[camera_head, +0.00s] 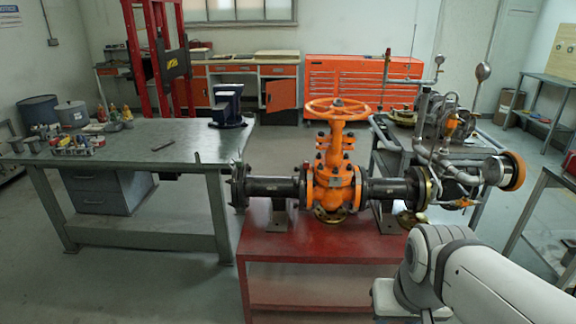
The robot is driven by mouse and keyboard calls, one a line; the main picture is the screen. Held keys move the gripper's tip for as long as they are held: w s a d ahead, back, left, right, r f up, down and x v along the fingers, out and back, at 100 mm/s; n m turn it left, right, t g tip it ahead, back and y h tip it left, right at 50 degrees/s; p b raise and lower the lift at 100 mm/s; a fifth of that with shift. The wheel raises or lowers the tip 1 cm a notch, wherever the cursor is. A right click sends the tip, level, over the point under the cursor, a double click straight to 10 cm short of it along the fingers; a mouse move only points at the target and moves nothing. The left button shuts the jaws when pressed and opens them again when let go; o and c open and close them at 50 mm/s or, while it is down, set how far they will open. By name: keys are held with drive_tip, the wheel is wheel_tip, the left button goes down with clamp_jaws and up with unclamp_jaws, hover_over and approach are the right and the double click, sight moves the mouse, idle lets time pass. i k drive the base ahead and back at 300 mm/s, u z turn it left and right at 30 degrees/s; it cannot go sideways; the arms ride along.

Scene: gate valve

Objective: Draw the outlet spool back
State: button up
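An orange gate valve (333,185) with an orange handwheel (338,109) stands upright on a red bench. A dark pipe spool (272,187) runs from its left side to a dark end flange (239,186). I cannot tell which spool is the outlet. Both appear against the valve; no clear gap shows. My white arm fills the lower right, in front of the bench's right end. My gripper's fingers are not visible.
The red bench (300,244) has clear surface in front of the valve. Grey supports (278,218) stand under the spools. A grey workbench (120,150) with a vise (229,106) is at left. A cart (392,140) carrying pipework and gauges crowds behind the right spool.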

sight(280, 188)
drive_tip(key=u, duration=0.4)
drive_tip(key=k, duration=1.35)
drive_tip(key=u, duration=1.05)
drive_tip(key=i, duration=3.05)
drive_tip(key=z, duration=1.3)
drive_tip(key=i, duration=0.8)
drive_tip(key=z, duration=0.4)
drive_tip(key=k, duration=0.9)
drive_tip(key=z, duration=0.15)
drive_tip(key=i, duration=0.55)
drive_tip(key=u, duration=0.05)
